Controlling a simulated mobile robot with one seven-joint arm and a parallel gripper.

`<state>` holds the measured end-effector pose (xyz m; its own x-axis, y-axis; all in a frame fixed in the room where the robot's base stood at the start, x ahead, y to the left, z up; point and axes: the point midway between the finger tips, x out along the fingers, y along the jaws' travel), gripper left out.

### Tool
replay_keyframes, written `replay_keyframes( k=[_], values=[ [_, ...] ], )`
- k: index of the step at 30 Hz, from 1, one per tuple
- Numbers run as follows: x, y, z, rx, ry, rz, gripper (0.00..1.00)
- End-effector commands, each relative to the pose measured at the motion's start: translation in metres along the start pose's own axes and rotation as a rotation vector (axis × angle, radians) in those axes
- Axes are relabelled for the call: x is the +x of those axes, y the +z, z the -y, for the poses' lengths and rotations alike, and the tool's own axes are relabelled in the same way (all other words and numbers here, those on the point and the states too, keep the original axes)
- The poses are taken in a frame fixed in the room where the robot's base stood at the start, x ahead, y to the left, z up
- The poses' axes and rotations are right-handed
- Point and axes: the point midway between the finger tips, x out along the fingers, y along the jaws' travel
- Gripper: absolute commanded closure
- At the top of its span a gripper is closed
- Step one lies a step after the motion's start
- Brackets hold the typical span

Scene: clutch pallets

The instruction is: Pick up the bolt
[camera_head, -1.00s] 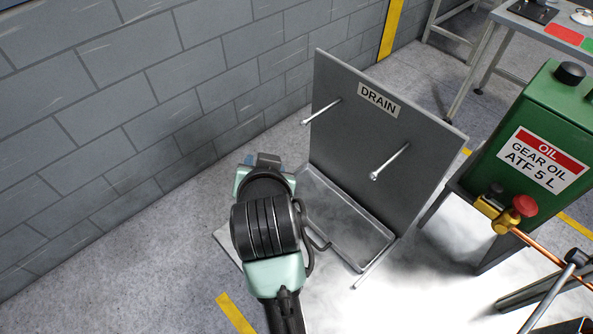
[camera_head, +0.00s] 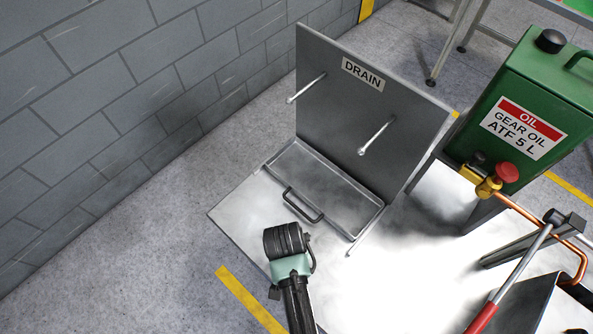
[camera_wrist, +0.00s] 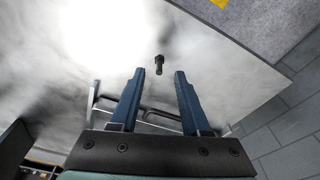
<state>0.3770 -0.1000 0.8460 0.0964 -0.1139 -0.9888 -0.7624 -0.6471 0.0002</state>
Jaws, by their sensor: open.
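A small dark bolt (camera_wrist: 159,65) lies on the pale metal surface in the wrist view, just beyond the fingertips and between their lines. My gripper (camera_wrist: 156,73) is open, with two blue fingers spread apart and nothing between them. The bolt is apart from both fingers. In the head view my wrist hangs over the metal surface, and the bolt and the fingers are hidden there.
A drain tray (camera_head: 370,219) with a black handle lies before an upright DRAIN panel (camera_head: 340,120) with two projecting pegs. A green oil can (camera_head: 570,85) with a tap, a copper pipe and a red-handled lever (camera_head: 484,318) stand to the right. A block wall is at left.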

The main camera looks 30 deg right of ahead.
Motion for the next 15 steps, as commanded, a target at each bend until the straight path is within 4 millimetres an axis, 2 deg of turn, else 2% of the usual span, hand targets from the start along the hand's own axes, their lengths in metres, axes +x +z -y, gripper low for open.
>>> replay_keyframes(
  k=[12,15],
  values=[
    [0.044,-0.006,-0.001,0.0,0.0,0.001,0.53],
    [0.05,-0.006,-0.001,-0.001,0.0,0.001,0.53]
  ],
)
